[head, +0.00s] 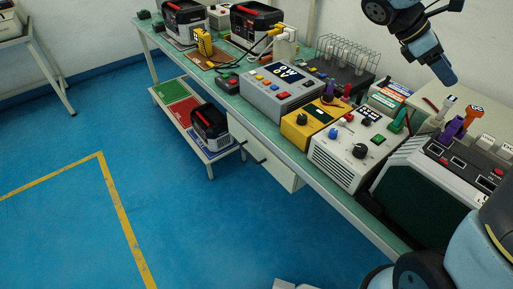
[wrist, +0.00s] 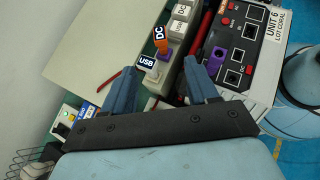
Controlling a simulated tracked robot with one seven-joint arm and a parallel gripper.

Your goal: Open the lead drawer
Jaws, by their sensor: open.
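My gripper (head: 445,74) is at the upper right, above the back of the bench and far from the drawer. In the wrist view my gripper (wrist: 162,88) has its two blue fingers wide apart with nothing held. Plugs marked USB (wrist: 148,66) and DC (wrist: 160,40) show beyond and between the fingers.
Instruments crowd the bench: a grey unit (head: 283,92), a yellow unit (head: 306,124), a white unit (head: 349,153) and a large dark-screened unit (head: 418,199). A low shelf cart (head: 212,153) stands left of the drawer. The blue floor in front is clear.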

